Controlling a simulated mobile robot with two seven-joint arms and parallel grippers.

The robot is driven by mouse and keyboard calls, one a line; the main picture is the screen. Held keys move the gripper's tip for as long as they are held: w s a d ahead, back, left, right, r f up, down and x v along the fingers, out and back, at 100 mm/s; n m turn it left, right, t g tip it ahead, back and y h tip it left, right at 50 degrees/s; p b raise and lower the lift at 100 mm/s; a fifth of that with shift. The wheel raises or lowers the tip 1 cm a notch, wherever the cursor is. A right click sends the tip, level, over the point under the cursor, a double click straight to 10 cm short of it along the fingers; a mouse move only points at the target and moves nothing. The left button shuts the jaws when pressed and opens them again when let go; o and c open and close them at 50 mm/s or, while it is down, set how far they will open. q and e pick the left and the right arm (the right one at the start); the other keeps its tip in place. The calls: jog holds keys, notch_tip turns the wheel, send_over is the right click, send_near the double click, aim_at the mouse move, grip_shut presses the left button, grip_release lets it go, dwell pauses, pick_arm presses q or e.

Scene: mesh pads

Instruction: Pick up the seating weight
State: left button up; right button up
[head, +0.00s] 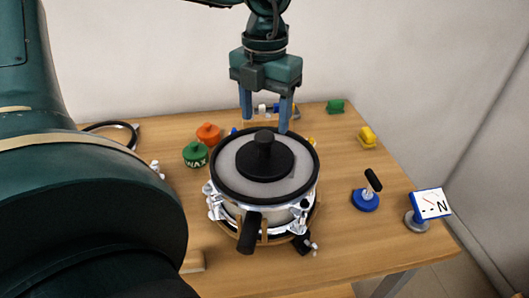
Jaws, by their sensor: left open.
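The seating weight (265,164), as I take it, is a black disc with a round knob (265,140) on top. It rests flat on the pale head of a drum (222,180) with a black rim, in the middle of the table. My left gripper (266,122) points down just behind and above the knob in the head view. Its two blue fingers are apart, on either side of the knob's line, with nothing seen held. The exact gap between fingers and knob is hard to tell. My right gripper is not in view.
On the wooden table (340,235) are a green WAX pot (195,154), an orange pot (208,133), a black ring (128,128), a yellow item (367,137), a blue-based tool (366,199) and a sign marked N (432,205). A black handle (249,233) sticks out from the drum's front. My arm covers the left.

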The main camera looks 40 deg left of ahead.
aim_at(266, 134)
pick_arm(q)
jog(key=shift+f+p, duration=0.4)
jog(key=shift+f, duration=2.75)
jog(key=shift+a, duration=0.1)
jog(key=shift+c, duration=0.3)
grip_shut()
jog(key=shift+w+r, duration=0.2)
jog(key=shift+w, duration=0.05)
